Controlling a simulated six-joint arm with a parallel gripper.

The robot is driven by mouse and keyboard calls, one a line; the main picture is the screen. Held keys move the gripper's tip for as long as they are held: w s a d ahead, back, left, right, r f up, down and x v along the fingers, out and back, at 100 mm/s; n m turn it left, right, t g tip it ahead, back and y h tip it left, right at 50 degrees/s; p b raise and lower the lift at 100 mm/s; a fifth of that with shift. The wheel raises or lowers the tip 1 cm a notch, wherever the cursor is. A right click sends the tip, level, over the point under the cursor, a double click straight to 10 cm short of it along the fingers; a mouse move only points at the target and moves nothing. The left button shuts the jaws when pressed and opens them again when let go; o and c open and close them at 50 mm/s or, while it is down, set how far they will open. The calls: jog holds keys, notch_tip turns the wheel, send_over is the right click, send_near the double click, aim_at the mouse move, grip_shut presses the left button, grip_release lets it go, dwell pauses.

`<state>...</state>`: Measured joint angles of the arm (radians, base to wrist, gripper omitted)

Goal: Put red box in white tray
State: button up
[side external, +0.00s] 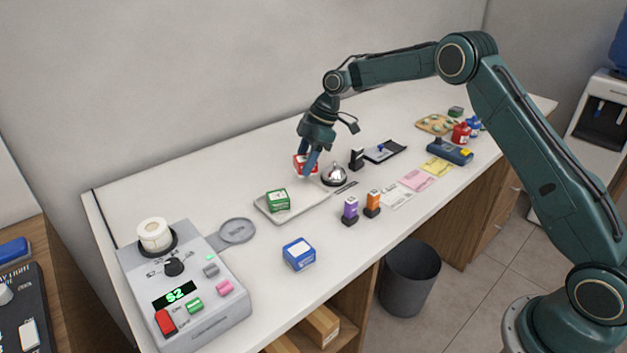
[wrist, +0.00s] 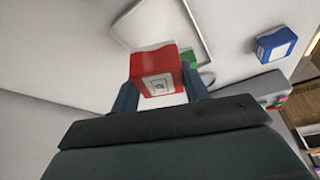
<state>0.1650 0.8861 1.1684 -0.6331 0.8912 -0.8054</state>
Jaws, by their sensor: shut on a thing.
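The red box (side external: 300,165) is between the fingers of my gripper (side external: 307,168), which is shut on it. In the wrist view the red box (wrist: 157,72) sits between both fingertips of my gripper (wrist: 158,92), its white label facing the camera. The white tray (side external: 310,202) lies on the counter just in front of the held box, and its rim also shows in the wrist view (wrist: 197,25). A green box (side external: 277,199) stands in the tray's left part. I cannot tell how high the red box is above the counter.
A silver bell (side external: 334,174) stands right of my gripper, near the tray. A blue box (side external: 299,253) stands in front of the tray. Purple (side external: 350,210) and orange (side external: 372,203) items stand near the front edge. A grey machine (side external: 190,290) is at left.

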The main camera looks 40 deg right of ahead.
aim_at(301, 194)
jog(key=shift+f, duration=3.4)
jog(key=shift+f, duration=0.15)
jog(key=o, duration=1)
jog(key=v, duration=1.2)
jog(key=shift+r, duration=0.3)
